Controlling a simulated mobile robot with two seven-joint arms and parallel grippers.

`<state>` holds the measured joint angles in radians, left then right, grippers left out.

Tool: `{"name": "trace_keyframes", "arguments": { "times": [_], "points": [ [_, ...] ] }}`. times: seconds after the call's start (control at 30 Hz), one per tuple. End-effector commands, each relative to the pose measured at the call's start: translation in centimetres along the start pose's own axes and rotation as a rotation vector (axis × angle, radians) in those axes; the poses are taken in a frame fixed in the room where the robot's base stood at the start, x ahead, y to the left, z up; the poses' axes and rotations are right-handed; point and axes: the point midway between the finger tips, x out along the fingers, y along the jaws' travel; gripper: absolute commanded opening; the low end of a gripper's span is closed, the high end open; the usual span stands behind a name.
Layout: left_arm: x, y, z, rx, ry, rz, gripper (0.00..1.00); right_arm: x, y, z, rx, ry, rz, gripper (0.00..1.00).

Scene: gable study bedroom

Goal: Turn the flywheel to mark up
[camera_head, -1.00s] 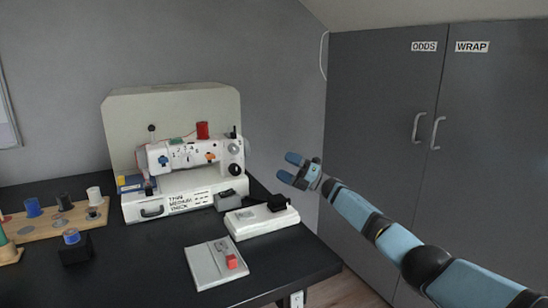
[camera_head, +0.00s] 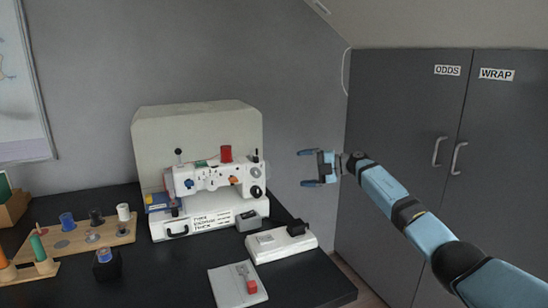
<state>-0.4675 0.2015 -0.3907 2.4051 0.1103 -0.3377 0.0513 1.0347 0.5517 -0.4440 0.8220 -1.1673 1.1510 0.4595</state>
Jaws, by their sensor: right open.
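The white sewing machine (camera_head: 212,184) stands on the dark table in front of a pale cover. Round parts sit at its right end: a pale dial with a dark ring (camera_head: 256,171) and a dark knob (camera_head: 256,191) below it. The flywheel is at this end and is seen almost edge-on; I cannot make out its mark. My right gripper (camera_head: 304,168) is open and empty, in the air to the right of the machine's end, with its fingers pointing left toward it. A gap shows between them. My left gripper is out of view.
A white foot-pedal-like box with a black top (camera_head: 281,243) and a grey pad with a red piece (camera_head: 237,286) lie in front. A wooden spool rack (camera_head: 80,247) is at left. Grey cupboards (camera_head: 400,170) stand behind my right arm.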

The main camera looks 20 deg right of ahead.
Motion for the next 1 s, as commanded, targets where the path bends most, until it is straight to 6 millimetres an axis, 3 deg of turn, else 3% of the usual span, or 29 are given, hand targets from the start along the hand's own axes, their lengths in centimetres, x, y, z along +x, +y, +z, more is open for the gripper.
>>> {"name": "trace_keyframes", "arguments": {
  "times": [0.03,0.1,0.3,0.43,0.57,0.83,1.0],
  "points": [
    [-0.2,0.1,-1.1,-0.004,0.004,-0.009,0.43,-0.6,1.8,-0.1,0.058,-0.027,-0.051,0.92],
    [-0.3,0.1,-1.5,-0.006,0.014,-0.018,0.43,-1.0,2.6,0.0,0.141,-0.069,-0.113,0.92],
    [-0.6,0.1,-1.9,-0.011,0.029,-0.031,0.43,-1.9,3.5,0.4,0.276,-0.156,-0.194,0.92],
    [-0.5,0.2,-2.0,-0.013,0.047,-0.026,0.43,-1.2,3.2,0.6,0.293,-0.167,-0.201,0.92],
    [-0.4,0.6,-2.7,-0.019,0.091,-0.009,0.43,0.7,2.7,0.8,0.293,-0.164,-0.199,0.92],
    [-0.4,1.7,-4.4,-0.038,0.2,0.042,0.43,6.4,1.3,1.6,0.293,-0.163,-0.199,0.92],
    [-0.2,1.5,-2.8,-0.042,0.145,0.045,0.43,9.4,0.8,2.0,0.293,-0.165,-0.198,0.92]
  ]
}}
